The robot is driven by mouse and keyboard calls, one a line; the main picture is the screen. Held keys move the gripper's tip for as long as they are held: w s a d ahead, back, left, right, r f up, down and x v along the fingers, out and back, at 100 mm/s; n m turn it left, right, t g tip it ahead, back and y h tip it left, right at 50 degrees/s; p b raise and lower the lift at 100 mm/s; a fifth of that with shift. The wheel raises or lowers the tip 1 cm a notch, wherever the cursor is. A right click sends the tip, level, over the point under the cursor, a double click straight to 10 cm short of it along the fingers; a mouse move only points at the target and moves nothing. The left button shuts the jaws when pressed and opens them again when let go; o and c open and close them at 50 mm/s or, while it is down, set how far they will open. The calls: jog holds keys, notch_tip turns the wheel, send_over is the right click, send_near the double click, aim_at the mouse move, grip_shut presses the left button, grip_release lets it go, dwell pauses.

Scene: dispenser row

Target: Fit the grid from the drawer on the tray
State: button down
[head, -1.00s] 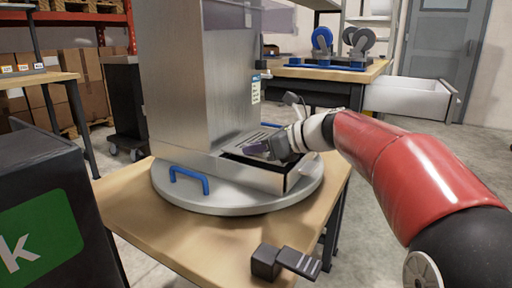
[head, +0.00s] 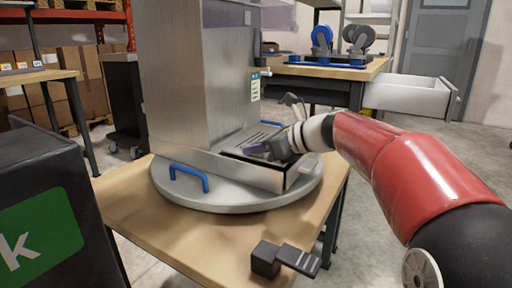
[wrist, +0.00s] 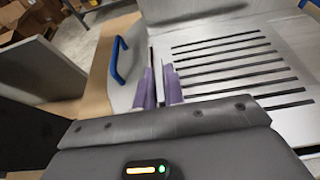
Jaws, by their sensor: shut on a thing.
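The grid, a grey metal plate with several dark parallel slots (wrist: 232,65), shows large in the wrist view. In the head view its slotted part (head: 258,138) lies over the tray, the shallow metal box (head: 225,168) at the dispenser's foot. My gripper (wrist: 158,90), with purple fingers, is shut on the grid's near edge. In the head view my gripper (head: 256,150) is at the tray's right front, partly hiding the grid. A dark gap shows along the tray's front edge. I cannot tell whether the grid sits flat in it.
The tall metal dispenser (head: 190,80) stands on a round grey base (head: 215,198) with blue handles (head: 188,178), on a wooden table (head: 140,215). An open white drawer (head: 410,98) juts out behind my arm. A small black block (head: 266,258) is at the table's front.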

jog(key=shift+f, duration=0.45)
jog(key=c, duration=1.4)
grip_release()
